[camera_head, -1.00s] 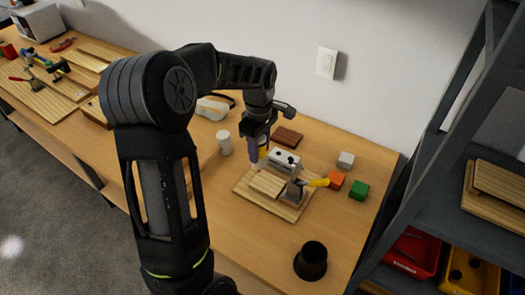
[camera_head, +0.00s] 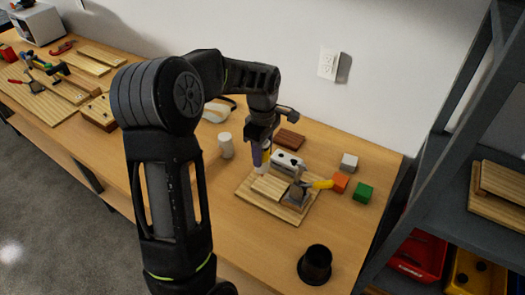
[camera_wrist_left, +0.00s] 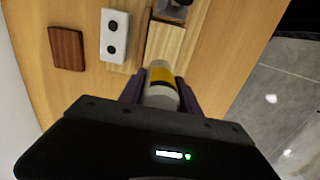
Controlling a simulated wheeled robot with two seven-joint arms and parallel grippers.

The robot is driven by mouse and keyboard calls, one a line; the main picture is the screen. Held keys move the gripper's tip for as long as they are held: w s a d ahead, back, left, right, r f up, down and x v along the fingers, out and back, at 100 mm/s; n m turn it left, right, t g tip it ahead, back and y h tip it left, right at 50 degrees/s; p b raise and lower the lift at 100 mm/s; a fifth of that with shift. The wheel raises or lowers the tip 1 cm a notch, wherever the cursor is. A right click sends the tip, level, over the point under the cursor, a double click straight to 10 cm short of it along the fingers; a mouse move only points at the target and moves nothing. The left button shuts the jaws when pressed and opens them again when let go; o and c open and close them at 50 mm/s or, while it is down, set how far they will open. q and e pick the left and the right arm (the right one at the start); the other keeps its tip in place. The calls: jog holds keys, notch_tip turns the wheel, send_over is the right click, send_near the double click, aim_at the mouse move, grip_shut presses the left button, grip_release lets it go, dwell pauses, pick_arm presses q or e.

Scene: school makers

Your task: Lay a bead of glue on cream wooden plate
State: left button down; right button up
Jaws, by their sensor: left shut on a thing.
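My left gripper (camera_head: 260,148) is shut on a glue bottle, which is white with a yellow band in the left wrist view (camera_wrist_left: 160,84). In the head view the bottle's pale end points down at the left part of the cream wooden plate (camera_head: 272,187). The plate also shows in the left wrist view (camera_wrist_left: 170,45), just beyond the bottle. I cannot tell whether the bottle touches the plate, and no glue is visible. My right gripper is out of view.
A white block with black knobs (camera_head: 287,160) stands close behind the plate, with a dark brown block (camera_head: 289,139) farther back. Orange (camera_head: 340,182), green (camera_head: 363,191) and white (camera_head: 349,162) cubes are to the right. A white cylinder (camera_head: 226,145) stands left, a black cup (camera_head: 315,263) in front.

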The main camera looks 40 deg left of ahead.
pick_arm(q)
jog(key=shift+f+b, duration=0.4)
jog(key=shift+f, duration=0.4)
jog(key=shift+f, duration=0.35)
dwell(0.6)
jog(key=shift+w+d+b, duration=0.2)
jog(key=shift+d+b, duration=0.2)
jog(key=shift+d, duration=1.75)
dwell(2.1)
dwell(0.3)
notch_tip(320, 180, up, 7)
jog(key=p, duration=0.5)
dwell(0.6)
